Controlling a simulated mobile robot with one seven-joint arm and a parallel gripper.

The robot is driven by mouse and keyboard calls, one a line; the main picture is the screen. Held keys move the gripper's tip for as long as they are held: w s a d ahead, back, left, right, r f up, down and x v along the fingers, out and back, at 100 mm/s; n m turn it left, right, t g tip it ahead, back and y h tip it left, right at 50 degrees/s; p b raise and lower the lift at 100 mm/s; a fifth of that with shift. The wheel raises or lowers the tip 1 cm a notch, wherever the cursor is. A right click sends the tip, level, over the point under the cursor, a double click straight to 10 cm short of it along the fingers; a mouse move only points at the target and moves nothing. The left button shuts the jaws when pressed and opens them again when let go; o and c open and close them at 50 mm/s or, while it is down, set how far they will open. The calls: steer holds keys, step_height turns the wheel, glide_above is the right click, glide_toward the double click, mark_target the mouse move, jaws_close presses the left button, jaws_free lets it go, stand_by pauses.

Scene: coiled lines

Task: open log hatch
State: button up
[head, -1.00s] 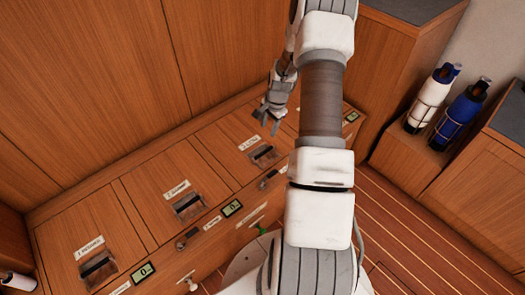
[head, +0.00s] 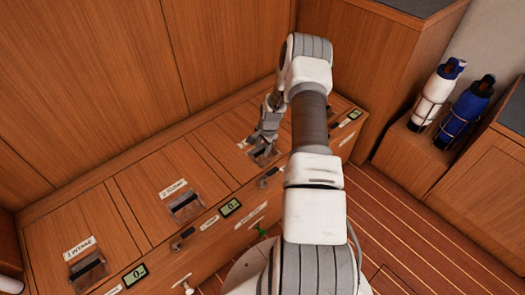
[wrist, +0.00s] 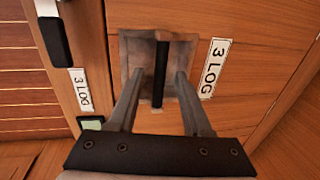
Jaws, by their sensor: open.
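The log hatch (head: 220,133) is a wooden panel in the bench top, labelled "3 LOG" (wrist: 214,68). It has a recessed metal pull cup (wrist: 131,50) with a dark bar handle (wrist: 160,62) across it. My gripper (head: 261,152) is down at this cup in the head view, which it partly covers. In the wrist view my gripper (wrist: 159,75) is open, one finger on each side of the bar, with gaps visible on both sides. The fingertips reach over or into the cup; the exact depth is unclear. The panel looks flush with the bench.
A black-and-white latch (wrist: 52,32) sits on the bench front, left of the hatch in the wrist view. Hatches labelled 2 (head: 150,180) and 1 (head: 70,225) lie to the left. White (head: 436,95) and blue (head: 466,115) bottles stand racked at right.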

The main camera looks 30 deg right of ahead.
steer(key=shift+f, duration=0.3)
jaws_close()
stand_by(1.3)
